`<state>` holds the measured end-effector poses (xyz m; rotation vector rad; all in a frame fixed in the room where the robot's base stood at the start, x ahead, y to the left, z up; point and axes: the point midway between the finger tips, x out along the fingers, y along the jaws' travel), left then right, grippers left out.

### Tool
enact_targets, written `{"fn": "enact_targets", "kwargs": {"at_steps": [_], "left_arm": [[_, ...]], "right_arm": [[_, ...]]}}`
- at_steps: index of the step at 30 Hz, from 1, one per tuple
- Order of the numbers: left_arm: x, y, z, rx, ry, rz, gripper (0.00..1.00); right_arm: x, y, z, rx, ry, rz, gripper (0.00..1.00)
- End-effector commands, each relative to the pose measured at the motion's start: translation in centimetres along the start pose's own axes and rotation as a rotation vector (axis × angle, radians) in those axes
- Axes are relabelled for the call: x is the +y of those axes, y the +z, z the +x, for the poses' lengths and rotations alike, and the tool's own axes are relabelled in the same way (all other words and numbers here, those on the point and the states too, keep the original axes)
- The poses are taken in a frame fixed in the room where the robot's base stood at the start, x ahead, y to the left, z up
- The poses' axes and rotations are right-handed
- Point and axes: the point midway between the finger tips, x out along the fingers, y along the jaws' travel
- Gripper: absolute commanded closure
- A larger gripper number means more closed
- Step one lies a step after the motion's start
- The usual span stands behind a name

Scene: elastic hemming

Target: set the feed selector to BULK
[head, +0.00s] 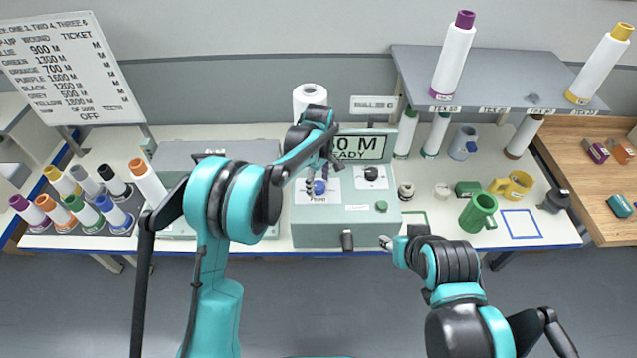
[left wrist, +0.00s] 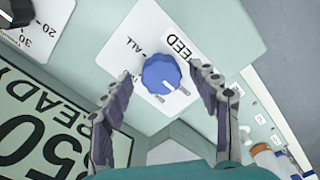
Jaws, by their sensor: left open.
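The feed selector is a blue knob (head: 319,187) on the front panel of the grey-green machine (head: 330,232). In the left wrist view the blue knob (left wrist: 158,72) sits on a white plate with the FEED label (left wrist: 178,47) beside it. ALL is readable at its upper left; smaller print below is too blurred to read. A white mark shows at the knob's lower right. My left gripper (head: 322,172) is open at the knob, with one finger on either side (left wrist: 161,74); contact cannot be told. My right gripper (head: 386,242) is low in front of the machine, apparently empty; its jaws are unclear.
A black dial (head: 371,173) and a lit READY display (head: 360,147) are close to the knob. A green button (head: 381,206) is at the right. Thread spools (head: 75,205) stand left; a green mug (head: 478,213) and yellow mug (head: 512,186) stand right.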

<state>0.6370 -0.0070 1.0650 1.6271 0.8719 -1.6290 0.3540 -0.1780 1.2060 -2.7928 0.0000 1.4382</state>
Motion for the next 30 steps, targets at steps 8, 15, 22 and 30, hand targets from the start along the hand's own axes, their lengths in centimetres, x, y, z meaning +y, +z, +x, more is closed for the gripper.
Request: {"fn": "enact_targets", "kwargs": {"at_steps": [8, 15, 22, 30], "left_arm": [[-0.02, -0.01, 0.41, 0.0, 0.0, 0.0, 0.39], [-0.01, -0.01, 0.4, 0.0, 0.0, 0.0, 0.89], [-0.01, 0.0, 0.4, 0.0, 0.001, 0.006, 0.89], [-0.02, 0.0, 0.49, 0.0, 0.001, 0.094, 0.89]], "right_arm": [[0.0, 0.0, 0.0, 0.0, 0.0, 0.0, 0.6], [0.0, -0.01, 0.0, 0.0, 0.0, 0.0, 0.6], [0.0, 0.02, 0.04, 0.0, 0.0, 0.0, 0.6], [0.0, 0.34, 0.48, 0.0, 0.0, 0.0, 0.6]]}}
